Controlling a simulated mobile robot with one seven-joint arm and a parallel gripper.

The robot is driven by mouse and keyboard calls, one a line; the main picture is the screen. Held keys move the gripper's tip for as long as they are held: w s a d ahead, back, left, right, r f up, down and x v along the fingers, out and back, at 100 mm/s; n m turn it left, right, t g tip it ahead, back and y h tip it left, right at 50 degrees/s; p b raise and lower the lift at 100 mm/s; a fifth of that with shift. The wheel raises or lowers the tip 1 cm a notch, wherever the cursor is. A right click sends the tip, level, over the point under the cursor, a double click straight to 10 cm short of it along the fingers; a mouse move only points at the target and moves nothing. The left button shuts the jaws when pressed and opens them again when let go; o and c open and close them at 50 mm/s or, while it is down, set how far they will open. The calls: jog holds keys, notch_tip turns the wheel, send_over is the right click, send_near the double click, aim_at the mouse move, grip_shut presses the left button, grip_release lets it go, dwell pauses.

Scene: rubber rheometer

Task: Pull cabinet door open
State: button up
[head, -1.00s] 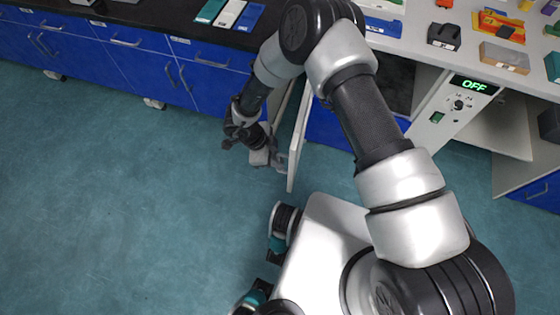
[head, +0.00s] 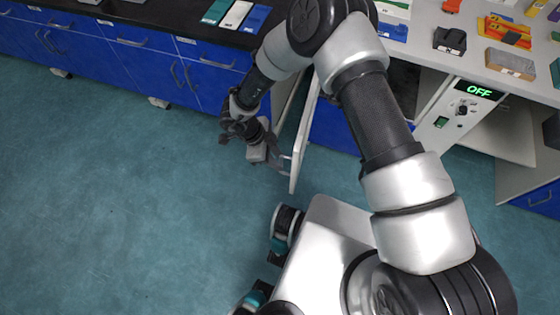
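The cabinet door (head: 305,136) stands ajar below the white bench, seen nearly edge-on as a pale upright panel right of my gripper. Its handle (head: 286,157) is a small light bar on the side facing my gripper. My gripper (head: 276,156) reaches down from above left, with its fingers at the handle. The fingers are small and dark here, so I cannot tell whether they are closed around it. The upper part of the door and the cabinet opening are partly hidden by my arm.
Blue cabinets (head: 140,66) under a black worktop (head: 150,14) line the left. A device panel reading OFF (head: 462,108) is under the white bench (head: 440,62) at right. The teal floor (head: 120,200) left of the door is clear. My base is close below the door.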

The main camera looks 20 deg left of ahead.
jog(key=p+v, duration=0.1)
jog(key=v, duration=1.3)
jog(key=shift+s+f, duration=0.1)
